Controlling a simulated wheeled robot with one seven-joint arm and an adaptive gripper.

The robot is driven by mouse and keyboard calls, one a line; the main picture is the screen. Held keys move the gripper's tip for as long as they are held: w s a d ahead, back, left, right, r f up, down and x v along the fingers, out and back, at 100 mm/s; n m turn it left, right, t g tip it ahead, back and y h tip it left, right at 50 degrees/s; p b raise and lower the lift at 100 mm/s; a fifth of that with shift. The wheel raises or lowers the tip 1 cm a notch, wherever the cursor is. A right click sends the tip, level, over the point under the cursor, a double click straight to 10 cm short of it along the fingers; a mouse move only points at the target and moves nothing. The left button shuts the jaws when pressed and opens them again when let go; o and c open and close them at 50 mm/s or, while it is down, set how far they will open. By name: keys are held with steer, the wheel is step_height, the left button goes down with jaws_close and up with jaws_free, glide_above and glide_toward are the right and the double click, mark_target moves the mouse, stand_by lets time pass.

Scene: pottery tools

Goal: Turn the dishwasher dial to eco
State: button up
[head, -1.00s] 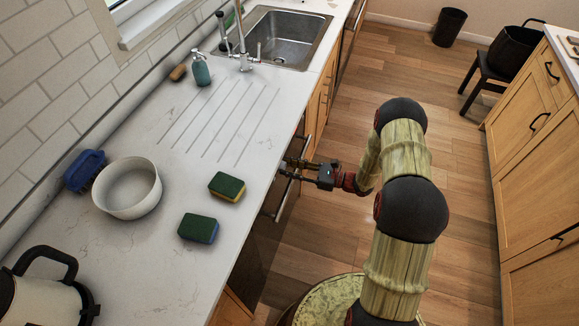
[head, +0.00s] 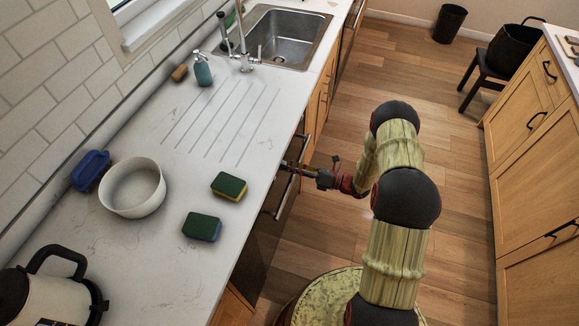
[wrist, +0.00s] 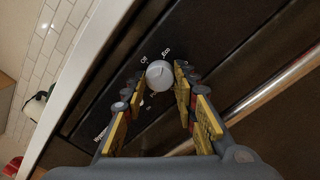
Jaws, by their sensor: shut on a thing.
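The dishwasher dial (wrist: 159,74), a round whitish knob, sits on the black control panel (wrist: 200,28) in the wrist view. The label Eco is printed just above the dial and Off at its upper left; other labels lower left are partly hidden by a finger. I cannot clearly tell where the dial's mark points. My gripper (wrist: 160,73) has its yellow-padded fingers on either side of the dial and is shut on it. In the head view my gripper (head: 291,164) reaches the dishwasher front below the counter edge, and the dial is hidden.
The dishwasher's metal handle bar (wrist: 270,85) runs beside my right finger. The counter (head: 130,245) overhangs close by, with two sponges (head: 229,186) (head: 201,227) and a white bowl (head: 133,188) on it. The wooden floor to the right is open.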

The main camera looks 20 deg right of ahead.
steer(key=shift+m, duration=0.3)
steer(key=o, duration=1.1)
steer(key=shift+o, duration=0.3)
steer(key=v, duration=1.2)
steer(key=shift+f, duration=0.1)
